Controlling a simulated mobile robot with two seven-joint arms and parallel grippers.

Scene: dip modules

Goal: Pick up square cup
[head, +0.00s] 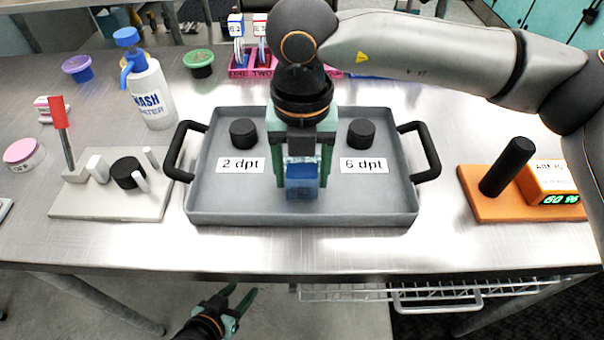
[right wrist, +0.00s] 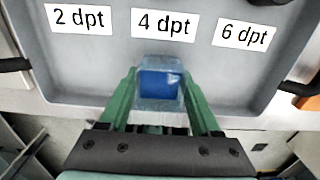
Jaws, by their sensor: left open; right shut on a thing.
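The square cup (head: 302,186) is a small clear cup with blue inside. My right gripper (head: 303,180) points down over the grey tray (head: 240,205) and is shut on the cup. In the right wrist view the cup (right wrist: 160,88) sits between the green fingertips (right wrist: 158,98), just in front of the "4 dpt" label (right wrist: 163,24). I cannot tell whether the cup touches the tray floor. My left gripper (head: 240,297) is open and empty, low in front of the table edge.
The tray also holds two black round pieces (head: 244,132) (head: 361,133) by the "2 dpt" and "6 dpt" labels. A wash bottle (head: 150,95) and a white stand (head: 110,200) are at left. An orange-based device (head: 520,190) is at right. Small tubs and racks stand behind.

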